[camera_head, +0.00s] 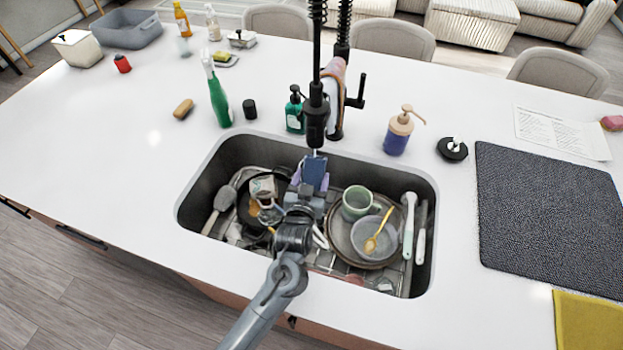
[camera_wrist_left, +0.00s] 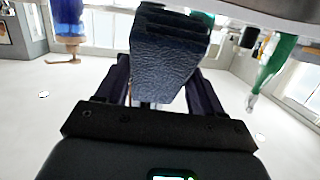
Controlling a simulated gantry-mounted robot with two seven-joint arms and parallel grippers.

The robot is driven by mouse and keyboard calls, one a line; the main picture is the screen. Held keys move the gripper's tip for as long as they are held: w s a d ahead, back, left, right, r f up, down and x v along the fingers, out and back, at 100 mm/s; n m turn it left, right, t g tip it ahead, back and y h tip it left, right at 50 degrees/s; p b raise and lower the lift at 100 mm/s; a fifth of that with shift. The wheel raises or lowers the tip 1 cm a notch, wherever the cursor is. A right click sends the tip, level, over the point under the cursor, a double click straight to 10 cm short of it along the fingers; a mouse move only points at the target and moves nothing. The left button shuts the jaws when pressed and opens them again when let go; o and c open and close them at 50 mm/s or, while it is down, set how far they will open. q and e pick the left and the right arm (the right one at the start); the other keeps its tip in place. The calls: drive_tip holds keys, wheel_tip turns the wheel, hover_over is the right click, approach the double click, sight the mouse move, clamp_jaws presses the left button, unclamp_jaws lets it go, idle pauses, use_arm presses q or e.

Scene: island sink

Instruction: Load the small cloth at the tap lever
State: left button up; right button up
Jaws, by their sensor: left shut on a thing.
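My left gripper (camera_head: 308,186) is over the sink, below the black tap spout. It is shut on a small dark blue cloth (camera_head: 314,170), which rises from between the fingers. In the left wrist view the cloth (camera_wrist_left: 166,65) is textured and sits between the two dark fingers. The black tap lever (camera_head: 357,92) sticks out on the right of the tap (camera_head: 316,110), behind and above the gripper. The cloth is apart from the lever. A pinkish thing (camera_head: 336,68) sits against the tap column. My right gripper is not in view.
The sink (camera_head: 428,190) holds a green mug (camera_head: 357,202), a bowl, plates, a pan and utensils. A green soap bottle (camera_head: 294,112) and a blue pump bottle (camera_head: 398,132) flank the tap. A dark mat (camera_head: 550,215) lies right.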

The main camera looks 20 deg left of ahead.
use_arm(q)
drive_tip(key=shift+s+r+p, duration=0.1)
drive_tip(key=shift+s+p, duration=0.4)
drive_tip(key=shift+f+p+v, duration=0.15)
drive_tip(key=shift+p+v, duration=0.55)
drive_tip(key=shift+v, duration=0.3)
drive_tip(key=shift+f+p+v, duration=0.2)
drive_tip(key=shift+p+v, duration=0.45)
drive_tip(key=shift+v, duration=0.3)
drive_tip(key=shift+s+f+p, duration=0.1)
drive_tip(key=shift+s+p, duration=0.7)
drive_tip(key=shift+s, duration=0.8)
drive_tip(key=p, duration=0.7)
approach(309, 183)
drive_tip(key=shift+s+a+r, duration=0.2)
drive_tip(key=shift+s+r, duration=1.2)
drive_tip(key=shift+r, duration=0.1)
